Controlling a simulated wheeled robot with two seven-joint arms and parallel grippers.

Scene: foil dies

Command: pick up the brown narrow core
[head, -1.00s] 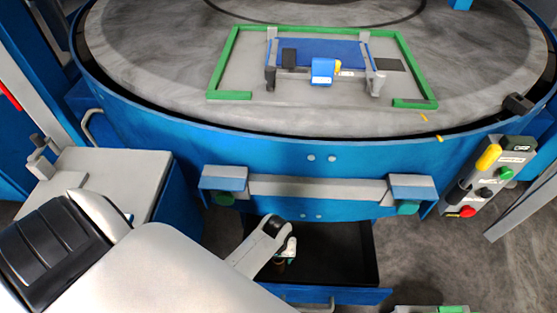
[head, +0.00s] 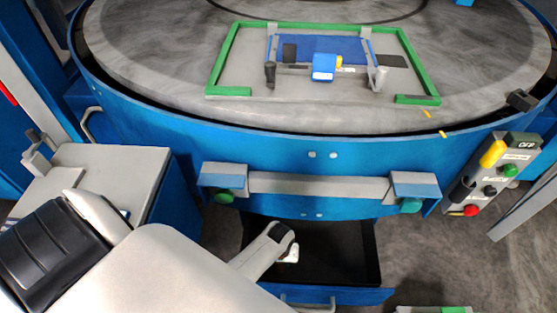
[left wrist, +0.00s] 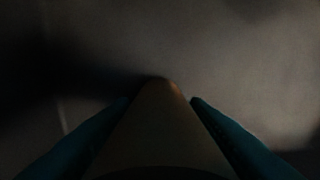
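The brown narrow core (left wrist: 165,130) shows in the left wrist view as a dim brown shape that narrows away from the camera. It lies between the two teal fingers of my left gripper (left wrist: 161,100), one close along each side. The picture is too dark to tell whether both fingers press on it. In the head view my left gripper (head: 289,255) is down inside the open dark drawer (head: 340,250), mostly hidden by my own arm. The core cannot be made out there.
The blue round table (head: 310,155) with its grey top stands above the drawer. A green frame (head: 230,92) and a blue fixture (head: 323,67) lie on it. A control box (head: 490,175) hangs at the right. A grey-topped cabinet (head: 120,170) stands at the left.

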